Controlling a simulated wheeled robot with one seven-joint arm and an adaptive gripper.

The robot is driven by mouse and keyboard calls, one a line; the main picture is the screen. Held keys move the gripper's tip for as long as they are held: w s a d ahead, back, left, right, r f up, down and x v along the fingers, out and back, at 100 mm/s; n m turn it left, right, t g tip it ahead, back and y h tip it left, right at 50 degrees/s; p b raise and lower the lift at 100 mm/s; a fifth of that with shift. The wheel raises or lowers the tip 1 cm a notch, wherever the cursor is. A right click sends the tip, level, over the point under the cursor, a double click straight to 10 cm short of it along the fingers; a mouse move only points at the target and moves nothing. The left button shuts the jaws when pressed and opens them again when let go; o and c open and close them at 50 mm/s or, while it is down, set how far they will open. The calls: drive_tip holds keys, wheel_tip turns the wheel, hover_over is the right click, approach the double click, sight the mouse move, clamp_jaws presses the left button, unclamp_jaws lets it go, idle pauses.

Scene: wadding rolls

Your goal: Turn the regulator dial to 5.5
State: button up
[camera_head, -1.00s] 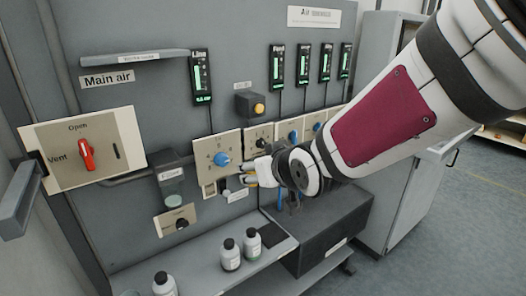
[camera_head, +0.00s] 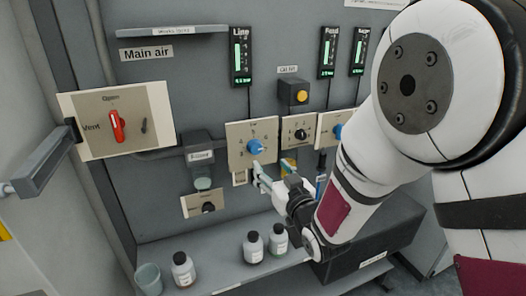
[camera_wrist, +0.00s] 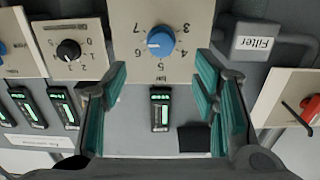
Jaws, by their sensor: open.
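The regulator dial (camera_head: 255,146) is a round blue knob on a cream plate (camera_head: 237,132), below the Line display (camera_head: 240,55). In the wrist view the blue knob (camera_wrist: 160,41) appears upside down, ringed by printed numbers including 3 to 7. Its exact pointer setting is too small to tell. My gripper (camera_head: 263,178) is just below and in front of the dial plate in the head view. In the wrist view its teal-padded fingers (camera_wrist: 160,98) are spread apart and empty, with the knob beyond them and centred between them. They appear clear of the knob.
A black knob (camera_head: 302,134) and another blue knob (camera_head: 337,131) sit to the right. The red Main air handle (camera_head: 117,126) is at left. The Filter unit (camera_head: 201,157) is left of my gripper. Several bottles (camera_head: 253,247) stand on the shelf below.

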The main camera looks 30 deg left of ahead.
sight(257, 150)
drive_tip(key=x, duration=1)
drive_tip(key=shift+w+a, duration=0.15)
drive_tip(key=shift+a, duration=0.05)
drive_tip(key=shift+c, duration=0.5)
drive_tip(key=c, duration=1.1)
